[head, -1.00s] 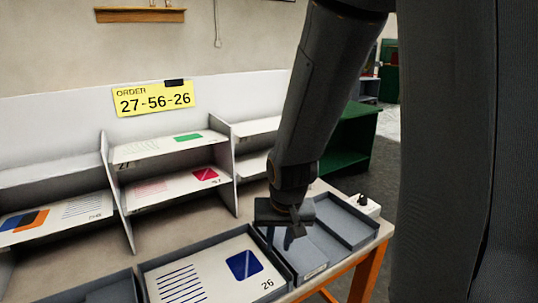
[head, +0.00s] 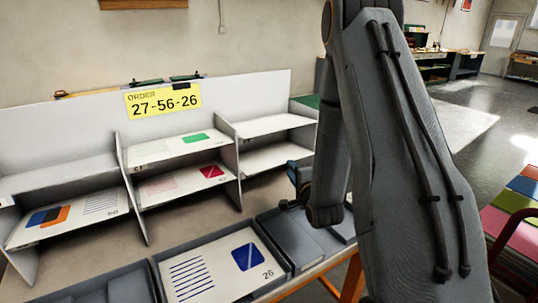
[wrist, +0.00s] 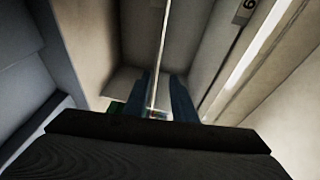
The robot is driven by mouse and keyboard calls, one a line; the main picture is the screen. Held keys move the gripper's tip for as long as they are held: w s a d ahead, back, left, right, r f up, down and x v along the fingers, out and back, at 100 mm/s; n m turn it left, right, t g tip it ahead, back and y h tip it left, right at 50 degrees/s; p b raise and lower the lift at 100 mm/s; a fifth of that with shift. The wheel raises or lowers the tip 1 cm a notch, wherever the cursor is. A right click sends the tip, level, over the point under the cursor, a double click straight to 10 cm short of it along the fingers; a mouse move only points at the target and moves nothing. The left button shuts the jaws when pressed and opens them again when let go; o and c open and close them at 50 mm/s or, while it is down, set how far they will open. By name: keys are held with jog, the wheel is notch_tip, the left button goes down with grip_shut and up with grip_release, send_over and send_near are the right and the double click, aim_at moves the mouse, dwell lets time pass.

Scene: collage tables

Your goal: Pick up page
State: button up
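The page marked 26 (head: 215,265), white with blue lines and a blue square, lies in a grey tray at the front. Pages with a green block (head: 170,148) and a red block (head: 180,182) lie on the middle shelves. A page with blue and orange shapes (head: 70,215) lies on the lower left shelf. My gripper (head: 293,174) is turned toward the right-hand shelves. In the wrist view its two blue fingers (wrist: 160,100) are apart. A thin pale edge (wrist: 159,50) runs between them; I cannot tell whether it is a page or a board.
The yellow order card (head: 163,100) reads 27-56-26. White shelf boards and dividers (head: 232,150) stand close to the left of my gripper. Empty-looking grey trays (head: 296,240) lie below it, and another tray (head: 105,290) is at the front left.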

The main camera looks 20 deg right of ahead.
aim_at(283, 163)
jog(key=w, duration=0.2)
jog(key=w+p, duration=0.1)
jog(key=w, duration=0.1)
jog(key=w+f+p, duration=0.1)
jog(key=w, duration=0.1)
jog(key=shift+a, duration=0.25)
jog(key=shift+w+f+p, duration=0.25)
jog(key=shift+w+p, duration=0.05)
jog(key=shift+w, duration=0.3)
grip_shut()
